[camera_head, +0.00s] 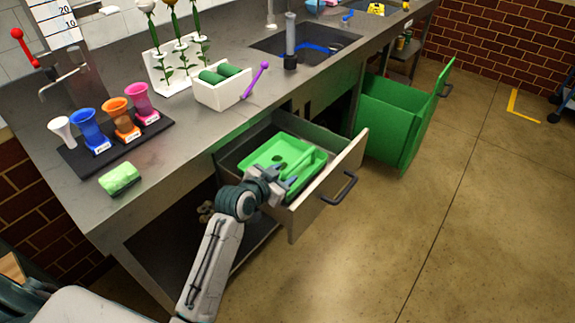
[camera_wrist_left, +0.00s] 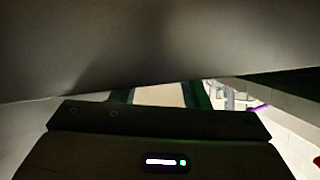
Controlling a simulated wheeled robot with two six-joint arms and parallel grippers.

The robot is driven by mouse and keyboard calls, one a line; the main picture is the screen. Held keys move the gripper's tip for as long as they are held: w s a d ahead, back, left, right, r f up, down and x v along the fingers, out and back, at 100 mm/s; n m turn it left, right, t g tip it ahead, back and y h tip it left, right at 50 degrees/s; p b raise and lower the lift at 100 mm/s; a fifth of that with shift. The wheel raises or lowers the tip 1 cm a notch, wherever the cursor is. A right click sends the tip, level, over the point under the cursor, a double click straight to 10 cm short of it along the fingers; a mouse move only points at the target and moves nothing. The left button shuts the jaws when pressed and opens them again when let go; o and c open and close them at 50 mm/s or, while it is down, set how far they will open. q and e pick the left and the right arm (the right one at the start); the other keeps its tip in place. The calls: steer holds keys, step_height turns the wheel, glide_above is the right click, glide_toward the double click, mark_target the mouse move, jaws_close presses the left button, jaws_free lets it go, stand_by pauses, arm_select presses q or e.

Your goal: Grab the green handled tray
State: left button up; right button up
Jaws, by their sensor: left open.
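A green tray (camera_head: 262,156) lies inside an open drawer (camera_head: 330,187) under the counter. It has shallow walls and a raised lengthwise part along its right side, with a small dark item lying inside. My left gripper (camera_head: 284,181) is open at the near end of the tray, over the drawer, and covers part of that end. I cannot tell whether its fingers touch the tray. The left wrist view shows mostly a close grey surface and the dark gripper body (camera_wrist_left: 160,150); the tray cannot be made out there. My right gripper is out of view.
The drawer's front panel with its dark handle (camera_head: 340,188) stands right of the gripper. A green pull-out bin (camera_head: 393,120) stands farther right.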

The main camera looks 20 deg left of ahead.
mark_target(287, 171)
arm_select(q)
steer(key=x, duration=0.6)
steer(key=shift+a+f+p, duration=0.1)
steer(key=shift+a+p, duration=0.2)
steer(key=shift+p, duration=0.1)
jaws_close()
